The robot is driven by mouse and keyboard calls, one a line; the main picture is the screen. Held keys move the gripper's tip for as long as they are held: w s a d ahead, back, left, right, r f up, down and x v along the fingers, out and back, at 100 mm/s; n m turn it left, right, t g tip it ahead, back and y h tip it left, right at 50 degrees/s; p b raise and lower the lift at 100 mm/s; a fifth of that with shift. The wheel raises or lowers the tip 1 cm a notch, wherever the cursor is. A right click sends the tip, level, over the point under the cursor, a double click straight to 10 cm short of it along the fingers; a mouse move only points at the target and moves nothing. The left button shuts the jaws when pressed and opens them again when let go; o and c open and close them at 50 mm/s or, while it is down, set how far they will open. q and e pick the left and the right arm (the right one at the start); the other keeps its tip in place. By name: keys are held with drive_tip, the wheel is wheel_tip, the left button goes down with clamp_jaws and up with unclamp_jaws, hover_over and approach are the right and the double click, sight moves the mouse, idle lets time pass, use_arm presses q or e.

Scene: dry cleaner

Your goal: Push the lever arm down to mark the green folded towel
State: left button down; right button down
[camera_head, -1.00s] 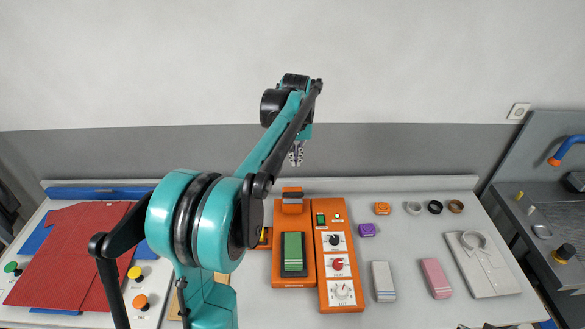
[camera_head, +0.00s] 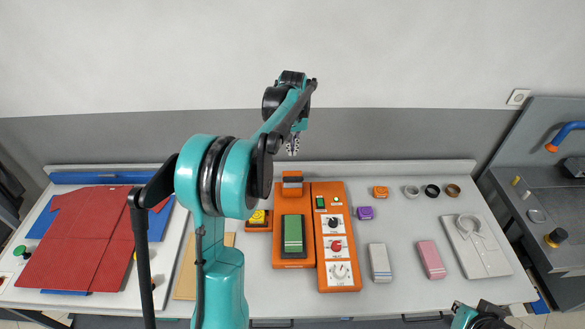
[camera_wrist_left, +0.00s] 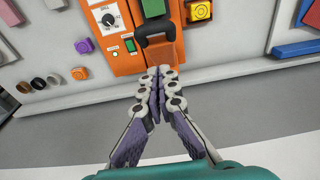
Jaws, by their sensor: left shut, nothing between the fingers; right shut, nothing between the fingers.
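The green folded towel (camera_head: 293,233) lies on the dark plate of the orange marking machine (camera_head: 338,280). It also shows at the top edge of the left wrist view (camera_wrist_left: 153,8). The lever arm (camera_head: 292,186) stands raised at the machine's back, behind the towel. In the left wrist view its black handle (camera_wrist_left: 155,42) shows just beyond my fingertips. My left gripper (camera_head: 292,147) is shut and empty, above and behind the lever arm in the head view; its closed fingers show in the left wrist view (camera_wrist_left: 158,75).
A yellow button box (camera_head: 259,217) stands left of the machine. A red garment (camera_head: 80,240) lies at the left. A grey folded towel (camera_head: 380,262), a pink one (camera_head: 432,260) and a purple item (camera_head: 365,213) lie right of the machine. The wall is close behind the table.

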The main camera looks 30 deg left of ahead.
sight(292, 179)
use_arm(q)
drive_tip(key=f, duration=0.2)
drive_tip(key=s+f, duration=0.1)
drive_tip(key=f, duration=0.2)
drive_tip(key=d+f+p, duration=0.1)
drive_tip(key=f, duration=0.1)
drive_tip(key=shift+s+f, duration=0.25)
drive_tip(key=shift+s, duration=0.05)
drive_tip(key=shift+f, duration=0.1)
